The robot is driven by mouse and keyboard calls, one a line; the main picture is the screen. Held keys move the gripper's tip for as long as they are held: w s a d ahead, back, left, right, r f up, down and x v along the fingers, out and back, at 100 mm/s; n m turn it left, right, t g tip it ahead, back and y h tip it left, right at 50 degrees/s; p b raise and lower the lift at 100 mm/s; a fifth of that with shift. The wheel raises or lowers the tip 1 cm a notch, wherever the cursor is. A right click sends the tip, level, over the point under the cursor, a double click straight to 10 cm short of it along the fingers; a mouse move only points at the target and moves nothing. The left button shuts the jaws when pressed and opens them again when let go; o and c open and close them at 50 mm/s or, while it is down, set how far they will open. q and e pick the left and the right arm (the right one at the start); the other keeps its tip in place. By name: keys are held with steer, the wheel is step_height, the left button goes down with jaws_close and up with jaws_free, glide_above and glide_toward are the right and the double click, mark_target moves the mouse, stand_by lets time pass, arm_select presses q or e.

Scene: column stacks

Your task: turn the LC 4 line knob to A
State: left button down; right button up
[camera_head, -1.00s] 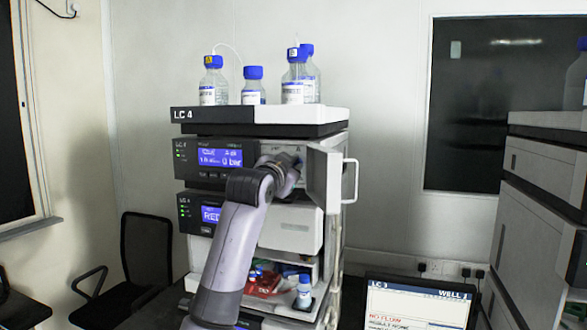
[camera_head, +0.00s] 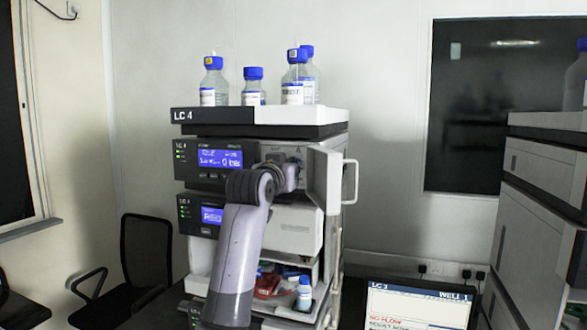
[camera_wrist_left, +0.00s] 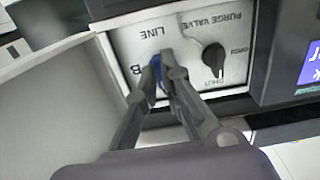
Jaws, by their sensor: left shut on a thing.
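The LC 4 stack (camera_head: 213,115) stands in the middle of the head view. Its small front door (camera_head: 325,178) is open, baring a panel with a LINE label. My left gripper (camera_wrist_left: 163,68) has its fingertips closed together around the blue line knob (camera_wrist_left: 155,65), in the left wrist view. The fingers cover much of the knob, so its pointing is hard to tell. A letter B shows beside it in the upside-down view. In the head view my left arm hides the knob. My right gripper is not in view.
A black purge valve knob (camera_wrist_left: 213,58) sits close beside the fingers on the same panel. Bottles with blue caps (camera_head: 213,82) stand on top of the stack. The open door hangs right of my gripper. Another stack (camera_head: 545,170) is at right, a monitor (camera_head: 420,305) at bottom right.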

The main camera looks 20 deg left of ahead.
arm_select(q)
steer(key=shift+f, duration=0.2)
steer(key=c, duration=1.7)
jaws_free()
steer(key=shift+r, duration=0.15)
